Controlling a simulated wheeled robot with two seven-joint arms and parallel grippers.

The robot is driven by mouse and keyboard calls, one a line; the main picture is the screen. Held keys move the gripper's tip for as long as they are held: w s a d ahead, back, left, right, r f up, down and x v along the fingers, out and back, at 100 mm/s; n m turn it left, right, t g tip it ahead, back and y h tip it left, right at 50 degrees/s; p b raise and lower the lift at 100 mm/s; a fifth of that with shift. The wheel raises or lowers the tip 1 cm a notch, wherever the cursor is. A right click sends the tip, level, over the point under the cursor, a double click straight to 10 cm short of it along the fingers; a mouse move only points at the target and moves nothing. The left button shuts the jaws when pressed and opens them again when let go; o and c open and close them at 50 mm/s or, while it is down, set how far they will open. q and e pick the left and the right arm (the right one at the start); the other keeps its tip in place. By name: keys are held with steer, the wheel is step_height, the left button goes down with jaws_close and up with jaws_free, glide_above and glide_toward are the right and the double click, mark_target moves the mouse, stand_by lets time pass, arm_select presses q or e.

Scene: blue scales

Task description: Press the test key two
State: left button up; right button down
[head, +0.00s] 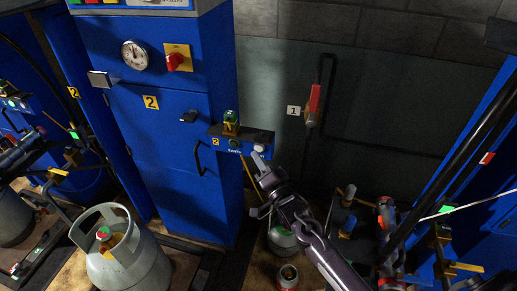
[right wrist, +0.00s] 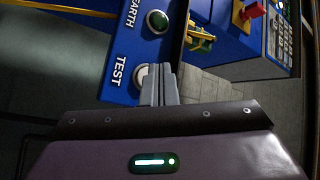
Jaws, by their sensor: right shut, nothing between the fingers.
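The blue key box of scale two (head: 218,131) juts from the right side of the blue cabinet marked 2 (head: 150,102). In the right wrist view the box (right wrist: 125,45) appears turned on its side, with the word TEST beside a pale round test key (right wrist: 139,76) and EARTH beside a green key (right wrist: 157,21). My right gripper (head: 257,155) is shut and empty just in front of the box's right end. In the right wrist view its fingertips (right wrist: 165,68) partly cover the test key; I cannot tell whether they touch it. My left gripper is not in view.
A grey gas cylinder (head: 130,258) stands at the lower left. The cabinet carries a gauge (head: 135,55) and a red knob on a yellow plate (head: 178,58). A red-handled lever marked 1 (head: 313,105) is on the back wall. Another blue machine stands at the right.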

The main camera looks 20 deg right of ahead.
steer(key=shift+w+d, duration=0.1)
steer(key=shift+w, duration=0.05)
steer(key=shift+w+d, duration=0.15)
steer(key=shift+w, duration=0.05)
stand_by(0.3)
steer(key=shift+w+d+b, duration=0.25)
steer(key=shift+w+b, duration=0.05)
stand_by(0.7)
steer(key=shift+s+a, duration=0.1)
steer(key=shift+s+a+p, duration=0.35)
steer(key=shift+s+p, duration=0.15)
steer(key=shift+s, duration=0.05)
steer(key=s+a+p, duration=0.1)
steer(key=s, duration=0.1)
steer(key=s+a+p, duration=0.1)
steer(key=s+a, duration=0.1)
steer(key=shift+s, duration=0.1)
stand_by(0.5)
